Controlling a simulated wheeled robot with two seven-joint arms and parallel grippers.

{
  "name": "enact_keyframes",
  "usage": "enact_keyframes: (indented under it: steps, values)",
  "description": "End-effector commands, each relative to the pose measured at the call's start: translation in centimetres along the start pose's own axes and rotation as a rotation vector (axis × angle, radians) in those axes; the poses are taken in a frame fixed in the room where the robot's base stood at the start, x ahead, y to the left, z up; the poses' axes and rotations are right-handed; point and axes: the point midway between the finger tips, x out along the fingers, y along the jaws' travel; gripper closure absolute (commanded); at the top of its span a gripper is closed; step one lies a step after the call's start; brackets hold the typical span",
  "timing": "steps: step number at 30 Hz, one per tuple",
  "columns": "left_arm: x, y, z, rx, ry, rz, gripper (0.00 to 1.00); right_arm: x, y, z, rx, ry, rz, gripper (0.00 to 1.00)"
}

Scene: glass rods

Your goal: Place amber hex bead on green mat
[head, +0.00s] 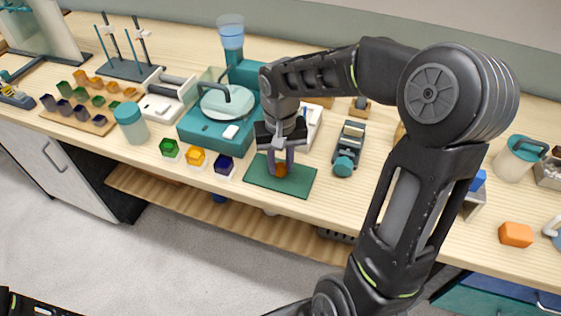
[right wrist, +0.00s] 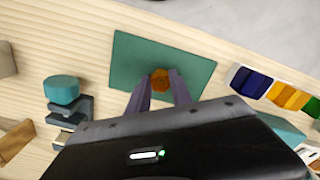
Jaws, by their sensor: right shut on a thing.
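The amber hex bead (head: 281,170) is between the fingertips of my right gripper (head: 281,168), over the middle of the green mat (head: 300,184). My right gripper points down and is shut on the bead. In the right wrist view, the bead (right wrist: 160,80) shows between the two fingers (right wrist: 160,84), with the green mat (right wrist: 195,60) behind it. I cannot tell whether the bead touches the mat or is just above it. The fingers hide part of it in the head view. My left gripper is out of view.
Green (head: 170,147), yellow (head: 195,157) and dark blue (head: 224,164) pieces stand left of the mat. A teal machine (head: 205,123) is behind them. A small teal-knobbed device (head: 347,150) stands right of the mat. An orange block (head: 515,234) lies far right. The counter's front edge runs close by the mat.

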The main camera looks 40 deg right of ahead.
Motion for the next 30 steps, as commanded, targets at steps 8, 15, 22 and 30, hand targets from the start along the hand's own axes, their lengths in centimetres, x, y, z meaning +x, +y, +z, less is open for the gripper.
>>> enact_keyframes:
  steps: [8,15,22,30]
  values:
    - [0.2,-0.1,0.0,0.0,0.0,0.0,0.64,0.3,0.0,0.0,0.0,0.0,0.0,0.64]
    - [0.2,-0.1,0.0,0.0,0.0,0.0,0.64,0.3,0.0,0.0,0.0,0.0,0.0,0.52]
    - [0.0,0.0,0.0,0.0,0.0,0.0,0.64,-0.1,0.0,0.0,0.0,0.0,0.0,0.52]
    - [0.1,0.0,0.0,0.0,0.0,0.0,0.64,-3.2,0.0,-0.1,0.0,0.006,-0.001,0.52]
